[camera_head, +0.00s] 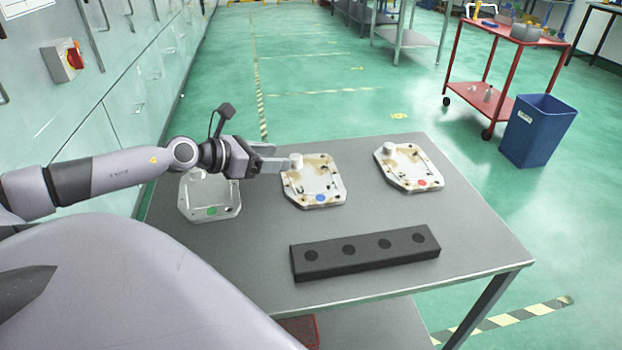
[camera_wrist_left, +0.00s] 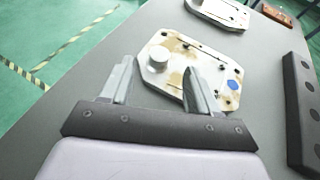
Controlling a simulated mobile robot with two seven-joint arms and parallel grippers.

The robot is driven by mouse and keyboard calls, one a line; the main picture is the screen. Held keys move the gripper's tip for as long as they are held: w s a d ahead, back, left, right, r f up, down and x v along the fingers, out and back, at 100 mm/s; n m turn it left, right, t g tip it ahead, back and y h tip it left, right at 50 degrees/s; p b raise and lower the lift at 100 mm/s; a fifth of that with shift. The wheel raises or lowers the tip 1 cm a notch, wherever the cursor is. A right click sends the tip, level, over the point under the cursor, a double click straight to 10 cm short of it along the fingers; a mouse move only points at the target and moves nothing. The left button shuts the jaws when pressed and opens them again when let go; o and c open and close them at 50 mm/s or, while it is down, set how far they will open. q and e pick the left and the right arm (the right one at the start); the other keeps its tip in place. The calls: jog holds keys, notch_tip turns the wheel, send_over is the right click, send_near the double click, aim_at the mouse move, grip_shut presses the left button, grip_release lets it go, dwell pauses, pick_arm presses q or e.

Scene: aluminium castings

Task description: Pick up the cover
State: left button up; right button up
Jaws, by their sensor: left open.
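Three flat aluminium covers lie on the grey table (camera_head: 240,265). The cover with a blue dot (camera_head: 318,187) is in the middle, and the cover with a red dot (camera_head: 410,170) is at the right. My left gripper (camera_head: 281,160) is open at the upper left of the blue-dot cover. In the left wrist view, the fingers (camera_wrist_left: 158,88) stand apart, with the round boss of the blue-dot cover (camera_wrist_left: 175,75) beyond and between them. My right gripper is not seen.
A black block with several round holes (camera_head: 365,251) lies near the table's front edge. A blue bin (camera_head: 538,130) and a red trolley (camera_head: 490,68) stand on the floor to the right. Bare tabletop surrounds the covers.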

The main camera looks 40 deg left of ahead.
aim_at(298, 155)
pick_arm(q)
jog(key=shift+b+x, duration=0.8)
jog(key=shift+x, duration=0.1)
jog(key=shift+b+x, duration=0.75)
jog(key=shift+b, duration=0.05)
jog(key=shift+w, duration=0.35)
jog(key=shift+w+d+f+b, duration=0.2)
jog(key=shift+w+b, duration=0.3)
jog(key=shift+w, duration=0.1)
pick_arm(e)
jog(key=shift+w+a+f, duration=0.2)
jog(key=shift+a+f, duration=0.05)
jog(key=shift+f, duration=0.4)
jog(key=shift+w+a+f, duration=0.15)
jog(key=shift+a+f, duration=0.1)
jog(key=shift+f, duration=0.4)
pick_arm(q)
jog(key=shift+c, duration=0.2)
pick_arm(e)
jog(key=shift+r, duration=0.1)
